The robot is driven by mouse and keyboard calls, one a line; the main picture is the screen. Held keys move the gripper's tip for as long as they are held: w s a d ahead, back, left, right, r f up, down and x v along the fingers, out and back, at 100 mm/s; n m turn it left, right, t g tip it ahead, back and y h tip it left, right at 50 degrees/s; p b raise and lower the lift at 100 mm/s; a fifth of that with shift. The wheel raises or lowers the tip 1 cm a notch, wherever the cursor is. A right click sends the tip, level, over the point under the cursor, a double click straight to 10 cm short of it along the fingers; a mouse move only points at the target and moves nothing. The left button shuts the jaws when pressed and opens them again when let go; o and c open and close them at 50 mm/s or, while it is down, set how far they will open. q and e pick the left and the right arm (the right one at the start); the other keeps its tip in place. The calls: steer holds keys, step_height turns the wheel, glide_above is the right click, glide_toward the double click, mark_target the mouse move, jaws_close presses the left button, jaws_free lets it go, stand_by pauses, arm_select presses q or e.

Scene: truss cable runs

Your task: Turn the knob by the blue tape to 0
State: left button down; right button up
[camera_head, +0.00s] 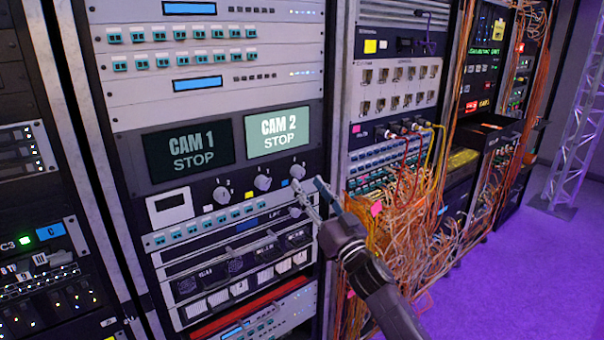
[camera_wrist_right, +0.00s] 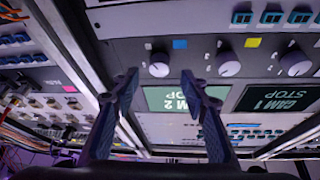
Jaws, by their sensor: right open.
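The blue tape (camera_head: 285,183) is a small square on a grey panel, just left of and below the rightmost of three knobs, a round pale knob (camera_head: 298,171). In the upside-down wrist view the blue tape (camera_wrist_right: 180,43) lies above and right of the same knob (camera_wrist_right: 159,64). My right gripper (camera_head: 308,183) is open and empty in front of the panel. In the wrist view its fingertips (camera_wrist_right: 159,78) stand apart, with the knob between and just beyond them, seemingly not touched. The knob's setting is too small to read. My left gripper is not in view.
The middle knob (camera_head: 262,183) has yellow tape (camera_head: 249,195), and the left knob (camera_head: 222,195) has white tape (camera_head: 208,208). The CAM 2 screen (camera_head: 278,132) is above them. Loose orange cables (camera_head: 400,225) hang on the rack at right. Purple floor (camera_head: 520,270) is clear.

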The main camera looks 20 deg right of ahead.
mark_target(300, 174)
steer(key=shift+x, duration=2.05)
steer(key=shift+c, duration=0.2)
jaws_close()
